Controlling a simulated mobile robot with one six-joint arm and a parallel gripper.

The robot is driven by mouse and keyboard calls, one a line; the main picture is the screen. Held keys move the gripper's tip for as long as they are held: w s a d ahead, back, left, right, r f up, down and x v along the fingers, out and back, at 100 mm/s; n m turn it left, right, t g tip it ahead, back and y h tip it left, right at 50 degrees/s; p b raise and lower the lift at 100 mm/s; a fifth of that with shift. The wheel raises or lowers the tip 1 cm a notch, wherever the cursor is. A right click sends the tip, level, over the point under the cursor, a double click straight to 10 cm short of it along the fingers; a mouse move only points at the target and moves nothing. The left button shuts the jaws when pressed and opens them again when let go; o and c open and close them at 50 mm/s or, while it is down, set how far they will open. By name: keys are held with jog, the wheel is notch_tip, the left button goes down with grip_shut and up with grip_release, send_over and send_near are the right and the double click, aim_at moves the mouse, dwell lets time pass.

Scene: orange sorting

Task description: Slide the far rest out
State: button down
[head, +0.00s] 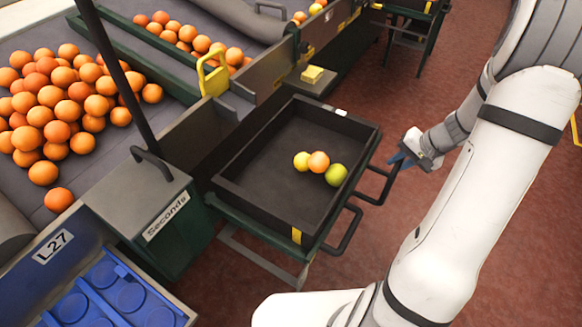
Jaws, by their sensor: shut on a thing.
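Two black looped handles stick out from the right side of the green stand under a dark tray (232,192). I take them for the rests' handles. The far rest's handle (378,199) reaches further up and right, and the near rest's handle (350,236) is below it. My gripper (399,161), with blue fingertips, is at the outer upper end of the far handle and shut on it. The exact contact is small and partly hidden by the gripper. The rest's bar under the tray is hidden.
The tray holds three fruits (318,162), orange and yellow-green. A green box labelled Seconds (150,215) stands left of the tray. Many oranges (60,95) lie on the belt at left. The red floor (400,95) beyond the tray is clear. My arm fills the right side.

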jog(key=shift+s+d+b, duration=0.25)
jog(key=shift+s+d, duration=0.55)
jog(key=shift+d, duration=0.35)
jog(key=shift+s+d+b, duration=0.2)
jog(key=shift+s+d, duration=0.6)
jog(key=shift+d, duration=0.35)
jog(key=c, duration=1)
grip_release()
notch_tip(320, 180, up, 7)
jog(key=p, duration=0.4)
